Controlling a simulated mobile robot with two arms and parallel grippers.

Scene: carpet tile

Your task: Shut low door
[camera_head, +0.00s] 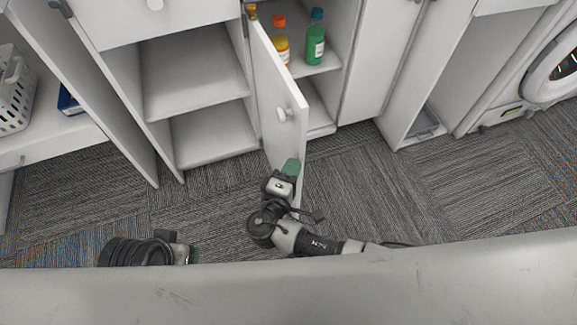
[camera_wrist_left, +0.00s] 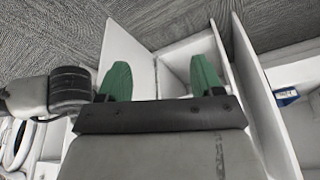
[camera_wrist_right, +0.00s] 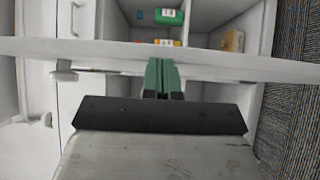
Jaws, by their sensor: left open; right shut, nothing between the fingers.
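A white low cabinet door (camera_head: 275,85) stands open in the head view, sticking out toward me, its round knob (camera_head: 283,114) on the left face. My right gripper (camera_head: 291,168) is shut and empty at the door's near lower part. In the right wrist view its green fingertips (camera_wrist_right: 163,72) are together at the door's edge (camera_wrist_right: 230,65); I cannot tell whether they touch it. My left gripper is low at the left in the head view, mostly hidden. In the left wrist view it (camera_wrist_left: 162,78) is open and empty, facing the cabinets.
Another white door (camera_head: 95,95) stands open further left, beside empty shelves (camera_head: 195,80). Orange-capped (camera_head: 281,45) and green (camera_head: 316,42) bottles stand inside the cabinet behind the open door. A white basket (camera_head: 14,95) is far left, a washing machine (camera_head: 555,70) far right. Carpet (camera_head: 380,195) is clear at right.

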